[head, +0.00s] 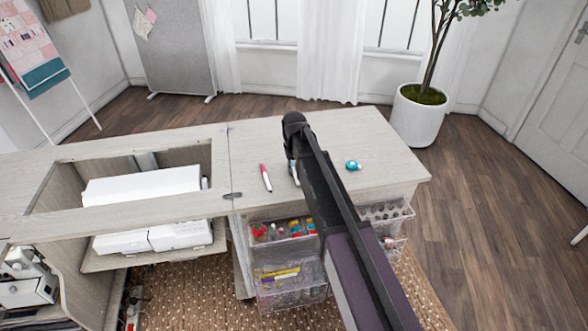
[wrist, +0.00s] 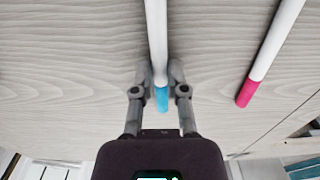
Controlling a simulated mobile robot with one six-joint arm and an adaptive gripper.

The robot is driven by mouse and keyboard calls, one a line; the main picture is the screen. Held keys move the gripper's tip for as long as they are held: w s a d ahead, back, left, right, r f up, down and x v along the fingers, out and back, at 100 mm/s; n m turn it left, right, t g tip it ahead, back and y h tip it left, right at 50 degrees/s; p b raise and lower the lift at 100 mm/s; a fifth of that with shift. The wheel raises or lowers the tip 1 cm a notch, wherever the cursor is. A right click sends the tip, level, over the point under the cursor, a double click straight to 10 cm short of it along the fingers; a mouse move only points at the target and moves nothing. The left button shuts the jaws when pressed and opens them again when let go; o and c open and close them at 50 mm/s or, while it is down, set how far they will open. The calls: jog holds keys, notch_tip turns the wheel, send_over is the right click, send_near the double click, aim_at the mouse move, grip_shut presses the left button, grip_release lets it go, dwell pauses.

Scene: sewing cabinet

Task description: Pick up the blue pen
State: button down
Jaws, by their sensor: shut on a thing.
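The blue pen (wrist: 157,40) has a white barrel and a light blue end. In the wrist view it runs from the top edge down between the two fingers of my gripper (wrist: 161,76), which is shut on it near the blue end. In the head view only a sliver of the pen (head: 295,178) shows beside my dark arm, and my fingertips are hidden. The pen is over the pale wooden cabinet top (head: 385,148). I cannot tell whether it touches the surface.
A white pen with a pink end (head: 265,177) lies to the left; it shows at right in the wrist view (wrist: 270,50). A small teal item (head: 353,165) lies to the right. An open recess with a white machine (head: 140,186) is at left. Clear drawers (head: 290,285) stand below.

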aim_at(294, 170)
jog(key=shift+r+p, duration=1.65)
jog(key=shift+r, duration=0.15)
jog(key=s+d, duration=0.4)
jog(key=s, duration=1.1)
jog(key=shift+s+d+r+p, duration=0.2)
jog(key=shift+r+p, duration=0.2)
